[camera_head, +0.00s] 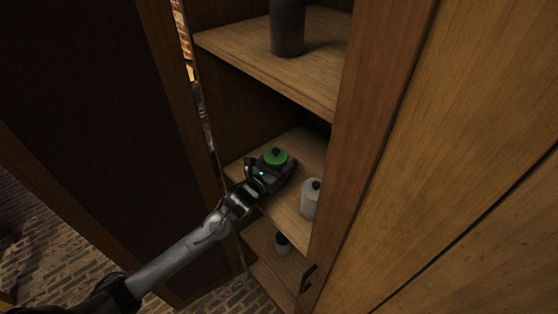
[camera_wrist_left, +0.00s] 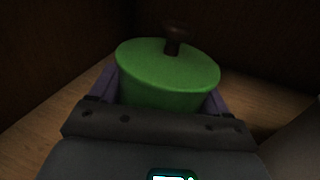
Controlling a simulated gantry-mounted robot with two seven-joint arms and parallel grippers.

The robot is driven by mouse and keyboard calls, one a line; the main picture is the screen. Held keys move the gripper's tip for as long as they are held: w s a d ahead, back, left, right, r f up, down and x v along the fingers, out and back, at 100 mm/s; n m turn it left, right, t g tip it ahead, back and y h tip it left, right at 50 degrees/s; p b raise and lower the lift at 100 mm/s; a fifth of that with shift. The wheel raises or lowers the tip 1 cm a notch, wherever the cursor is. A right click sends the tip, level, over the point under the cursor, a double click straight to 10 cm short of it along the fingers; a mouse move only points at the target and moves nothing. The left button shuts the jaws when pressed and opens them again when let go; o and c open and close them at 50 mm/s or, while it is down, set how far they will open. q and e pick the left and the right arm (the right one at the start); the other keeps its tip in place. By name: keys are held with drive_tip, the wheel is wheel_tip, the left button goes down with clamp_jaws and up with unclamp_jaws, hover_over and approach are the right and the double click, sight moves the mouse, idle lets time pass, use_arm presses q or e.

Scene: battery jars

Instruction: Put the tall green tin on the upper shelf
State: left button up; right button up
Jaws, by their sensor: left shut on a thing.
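The green tin (camera_head: 275,156) is on the middle shelf of the cabinet, seen from above in the head view. In the left wrist view the green tin (camera_wrist_left: 168,72) fills the middle, with a round lid and a dark knob on top. My left gripper (camera_head: 272,168) reaches in from the left, and its fingers are around the tin's sides, shut on it. The tin's lower part is hidden by the gripper. The upper shelf (camera_head: 235,42) is above, with bare wood at its left. My right gripper is not in view.
A dark grey cylinder (camera_head: 288,28) stands on the upper shelf. A white jar (camera_head: 310,199) with a dark knob stands right of my gripper on the middle shelf. A small dark-topped jar (camera_head: 282,244) is on a lower shelf. The cabinet's right door (camera_head: 450,130) stands close on the right.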

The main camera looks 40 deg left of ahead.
use_arm(q)
drive_tip(key=shift+f, duration=0.2)
drive_tip(key=o, duration=1.1)
drive_tip(key=shift+c, duration=0.2)
drive_tip(key=shift+r, duration=0.25)
drive_tip(key=shift+s+f, duration=0.1)
drive_tip(key=shift+s, duration=0.25)
drive_tip(key=s, duration=0.7)
drive_tip(key=s+d, duration=0.1)
drive_tip(key=s, duration=0.3)
drive_tip(key=shift+s+d, duration=0.1)
drive_tip(key=shift+s, duration=0.15)
